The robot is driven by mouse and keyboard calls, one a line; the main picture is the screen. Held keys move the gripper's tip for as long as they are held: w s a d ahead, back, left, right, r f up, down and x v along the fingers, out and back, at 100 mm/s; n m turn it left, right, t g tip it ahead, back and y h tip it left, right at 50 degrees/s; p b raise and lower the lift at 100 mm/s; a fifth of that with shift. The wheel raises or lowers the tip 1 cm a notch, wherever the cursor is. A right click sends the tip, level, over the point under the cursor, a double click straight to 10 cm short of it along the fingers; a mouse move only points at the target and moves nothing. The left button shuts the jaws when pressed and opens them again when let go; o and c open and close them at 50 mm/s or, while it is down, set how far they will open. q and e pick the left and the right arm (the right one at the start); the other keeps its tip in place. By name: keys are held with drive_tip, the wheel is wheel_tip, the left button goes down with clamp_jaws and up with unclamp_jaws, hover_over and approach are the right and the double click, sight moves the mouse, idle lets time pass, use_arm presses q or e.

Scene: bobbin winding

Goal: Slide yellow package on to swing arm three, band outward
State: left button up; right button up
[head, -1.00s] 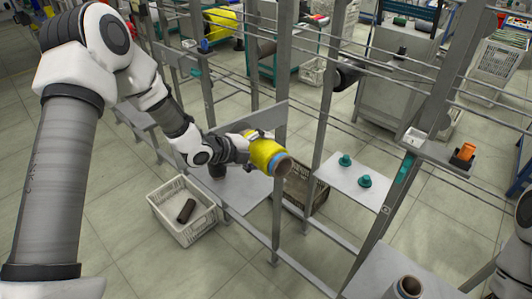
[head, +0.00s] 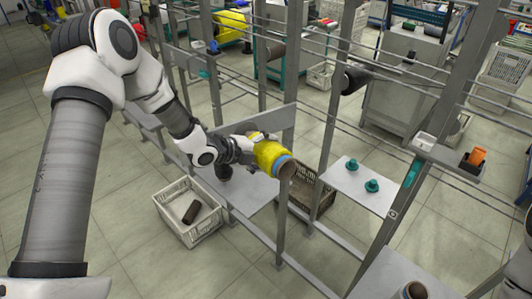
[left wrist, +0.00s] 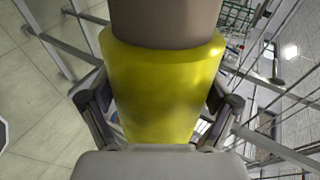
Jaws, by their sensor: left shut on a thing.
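The yellow package (head: 269,154) is a yellow cone-like roll with a blue band near its right end and a brown tube sticking out beyond the band. My left gripper (head: 250,147) is shut around it and holds it in the air, tilted down to the right. In the left wrist view the yellow package (left wrist: 160,95) lies between the two fingers, with the brown tube at the top. The tube end overlaps a grey upright post (head: 288,125) in the head view; I cannot tell whether they touch. I cannot make out which part is swing arm three. My right gripper is not in view.
A pale crate (head: 169,222) with a dark tube stands on the floor at left. A grey shelf plate (head: 345,187) carries two teal cones. Another brown tube (head: 414,290) is at the bottom right. Posts and thin horizontal rods surround the package. A dark cylinder (head: 355,80) sits on the frame behind.

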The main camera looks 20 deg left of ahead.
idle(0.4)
use_arm(q)
drive_tip(key=o, duration=1.1)
drive_tip(key=shift+w+f, duration=0.1)
drive_tip(key=shift+w, duration=0.05)
drive_tip(key=v, duration=1.2)
drive_tip(key=shift+f, duration=0.1)
